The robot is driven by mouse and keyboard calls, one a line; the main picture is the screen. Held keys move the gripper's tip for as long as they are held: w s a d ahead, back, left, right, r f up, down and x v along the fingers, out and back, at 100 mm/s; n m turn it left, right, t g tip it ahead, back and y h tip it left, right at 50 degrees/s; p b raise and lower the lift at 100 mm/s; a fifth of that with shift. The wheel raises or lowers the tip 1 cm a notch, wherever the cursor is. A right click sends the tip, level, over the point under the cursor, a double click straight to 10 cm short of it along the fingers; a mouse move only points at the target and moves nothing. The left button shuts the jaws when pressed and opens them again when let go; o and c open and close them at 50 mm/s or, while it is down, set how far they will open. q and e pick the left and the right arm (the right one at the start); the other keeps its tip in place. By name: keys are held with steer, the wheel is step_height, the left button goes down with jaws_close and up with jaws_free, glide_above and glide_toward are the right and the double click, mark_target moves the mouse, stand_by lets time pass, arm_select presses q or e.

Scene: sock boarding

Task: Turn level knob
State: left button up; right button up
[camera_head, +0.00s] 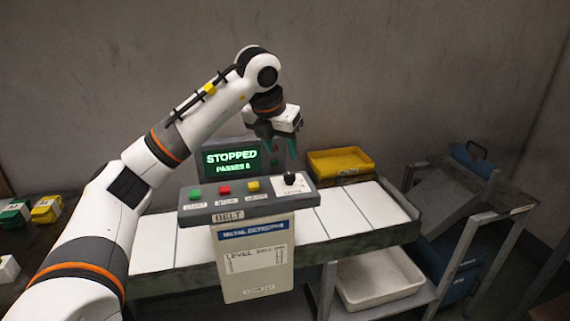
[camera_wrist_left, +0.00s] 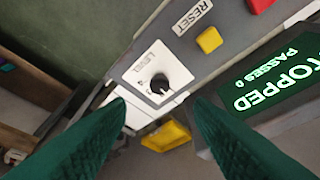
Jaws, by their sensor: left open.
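The level knob (camera_head: 290,178) is a small black dial on a white plate at the right end of the grey control panel (camera_head: 240,208). In the left wrist view the knob (camera_wrist_left: 160,84) sits on its white plate marked LEVEL, beyond the fingertips. My left gripper (camera_head: 281,153) points down above the knob, its green fingers apart and empty. In the left wrist view the two green fingers (camera_wrist_left: 160,108) stand wide on either side, not touching the knob. My right gripper does not show.
Green (camera_head: 195,193), red (camera_head: 224,189) and yellow (camera_head: 253,186) buttons line the panel left of the knob. A screen (camera_head: 231,160) reading STOPPED stands behind. A yellow bin (camera_head: 340,162) is behind right. A white bin (camera_head: 378,280) sits below the belt.

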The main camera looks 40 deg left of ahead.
arm_select(q)
steer(key=shift+v, duration=1.55)
